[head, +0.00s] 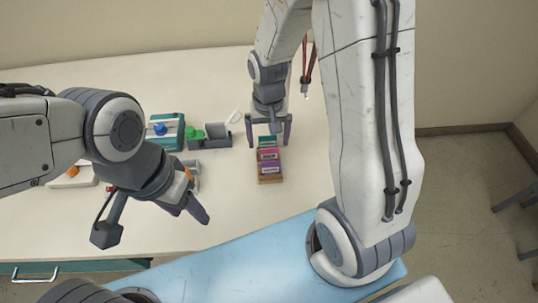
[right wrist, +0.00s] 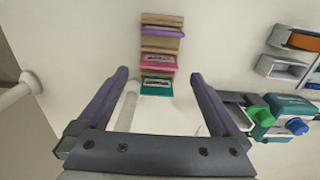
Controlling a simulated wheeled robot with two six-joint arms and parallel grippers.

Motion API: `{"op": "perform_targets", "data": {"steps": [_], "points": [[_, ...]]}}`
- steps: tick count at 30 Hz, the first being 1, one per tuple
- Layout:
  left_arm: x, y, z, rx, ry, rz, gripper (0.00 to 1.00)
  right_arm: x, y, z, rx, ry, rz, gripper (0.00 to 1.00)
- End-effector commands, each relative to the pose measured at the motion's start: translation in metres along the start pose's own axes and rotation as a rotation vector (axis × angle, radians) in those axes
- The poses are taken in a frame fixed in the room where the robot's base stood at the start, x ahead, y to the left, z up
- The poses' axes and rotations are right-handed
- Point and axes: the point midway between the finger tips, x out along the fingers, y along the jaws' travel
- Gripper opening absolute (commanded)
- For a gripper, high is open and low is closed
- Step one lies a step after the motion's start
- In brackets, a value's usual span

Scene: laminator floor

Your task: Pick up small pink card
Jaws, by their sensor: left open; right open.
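The small pink card (head: 268,155) stands in a wooden card holder (head: 270,181), between a teal card (head: 267,141) and a purple card (head: 271,170). In the right wrist view the pink card (right wrist: 158,62) lies in the middle of the row, beyond the teal card (right wrist: 156,88). My right gripper (head: 269,146) is open and empty, its fingers pointing down at the holder's far end. In the right wrist view its fingertips (right wrist: 159,75) lie on either side of the row, apart from the cards. My left gripper (head: 190,210) is open and empty over the table, left of the holder.
A teal device with a blue knob (head: 164,130), a green piece (head: 195,134) and grey trays (head: 217,136) stand left of the holder. A pale rod (right wrist: 130,105) lies near the right gripper. A blue mat (head: 235,275) covers the front. The table right of the holder is clear.

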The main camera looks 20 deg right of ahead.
Motion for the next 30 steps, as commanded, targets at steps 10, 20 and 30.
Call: {"op": "perform_targets", "data": {"steps": [10, 20, 30], "points": [[-0.007, 0.001, 0.000, 0.000, 0.000, 0.000, 0.57, 0.041, 0.002, 0.004, -0.001, -0.005, 0.001, 1.00], [-0.007, 0.001, 0.000, 0.000, 0.000, 0.000, 0.57, 0.055, 0.002, 0.003, -0.001, 0.001, -0.001, 1.00], [-0.007, 0.001, 0.000, 0.000, 0.000, 0.000, 0.57, 0.055, 0.001, 0.003, -0.001, 0.001, -0.001, 0.15]]}}
